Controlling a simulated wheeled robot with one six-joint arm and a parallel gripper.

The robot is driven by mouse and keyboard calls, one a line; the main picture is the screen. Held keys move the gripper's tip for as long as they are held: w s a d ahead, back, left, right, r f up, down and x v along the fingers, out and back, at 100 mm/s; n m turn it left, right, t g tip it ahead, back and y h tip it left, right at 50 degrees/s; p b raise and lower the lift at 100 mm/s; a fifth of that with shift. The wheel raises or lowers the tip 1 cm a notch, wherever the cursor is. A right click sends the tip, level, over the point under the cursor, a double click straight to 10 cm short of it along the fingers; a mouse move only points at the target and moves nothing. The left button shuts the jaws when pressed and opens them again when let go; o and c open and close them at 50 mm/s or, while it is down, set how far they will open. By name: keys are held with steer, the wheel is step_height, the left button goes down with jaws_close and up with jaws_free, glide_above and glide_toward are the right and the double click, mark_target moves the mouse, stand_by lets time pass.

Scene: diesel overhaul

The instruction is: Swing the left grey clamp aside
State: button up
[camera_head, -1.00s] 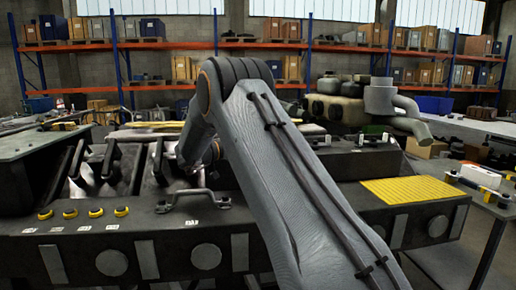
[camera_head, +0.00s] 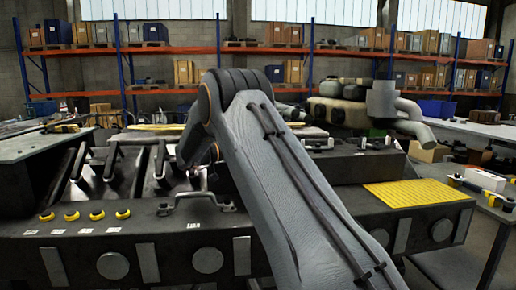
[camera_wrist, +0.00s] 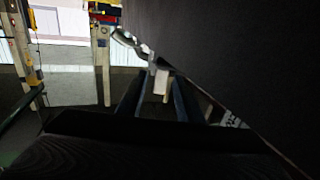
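Several dark grey bar-shaped pieces stand on the left part of the engine bench, one at the left (camera_head: 112,160) and one nearer my arm (camera_head: 160,160). I cannot tell for certain which piece is the left grey clamp. In the wrist view the two dark fingers of my gripper (camera_wrist: 157,100) stand apart. A small pale block (camera_wrist: 160,80) shows between or just beyond their tips. I see no clear contact with it.
A grey handle (camera_head: 197,198) and several yellow-ringed caps (camera_head: 97,215) sit along the bench front. A yellow grid panel (camera_head: 415,193) lies at the right. A large dark surface (camera_wrist: 240,60) fills the right of the wrist view, close to my gripper.

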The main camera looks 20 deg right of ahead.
steer(key=a+b, duration=0.2)
steer(key=a, duration=0.5)
steer(key=shift+s+a, duration=0.2)
steer(key=shift+a, duration=0.2)
steer(key=shift+r, duration=0.1)
